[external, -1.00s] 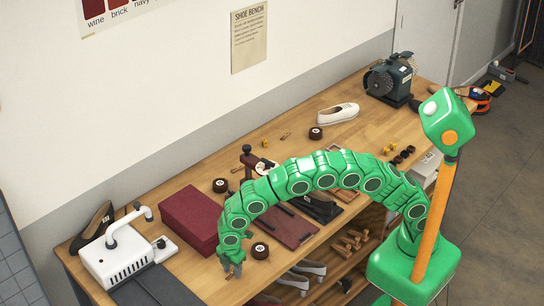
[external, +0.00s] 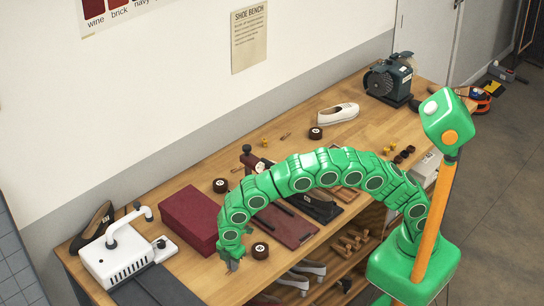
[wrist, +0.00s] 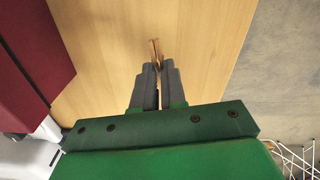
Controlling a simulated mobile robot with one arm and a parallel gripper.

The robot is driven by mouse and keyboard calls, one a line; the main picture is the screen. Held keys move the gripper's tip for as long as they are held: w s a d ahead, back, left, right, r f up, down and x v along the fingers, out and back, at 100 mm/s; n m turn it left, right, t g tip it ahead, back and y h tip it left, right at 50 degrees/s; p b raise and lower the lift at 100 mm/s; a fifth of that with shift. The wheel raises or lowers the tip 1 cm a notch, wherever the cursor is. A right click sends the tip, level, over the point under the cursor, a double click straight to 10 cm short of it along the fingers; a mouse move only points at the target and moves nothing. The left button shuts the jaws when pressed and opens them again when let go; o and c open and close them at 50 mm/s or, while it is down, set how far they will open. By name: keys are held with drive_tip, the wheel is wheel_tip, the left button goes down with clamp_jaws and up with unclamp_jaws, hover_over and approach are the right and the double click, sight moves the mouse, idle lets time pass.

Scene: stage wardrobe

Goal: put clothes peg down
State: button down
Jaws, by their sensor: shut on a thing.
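My gripper (wrist: 158,70) points down over the bare wood near the bench's front edge. In the wrist view its grey fingers are nearly together, shut on a small, thin wooden clothes peg (wrist: 155,48) that sticks out past the fingertips. In the external view my gripper (external: 232,265) is low over the shoe bench (external: 205,282), right of the dark red box. The peg cannot be made out there. Whether the peg touches the bench top cannot be told.
The dark red box (external: 192,217) stands close on the left. A small dark round tin (external: 260,250) sits just right of my gripper, beside a dark red board (external: 290,228). A white machine (external: 118,262) is at the far left.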

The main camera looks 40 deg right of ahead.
wheel_tip(320, 180, up, 7)
drive_tip(key=shift+a+r, duration=0.1)
drive_tip(key=shift+w+r, duration=0.1)
drive_tip(key=shift+r, duration=0.2)
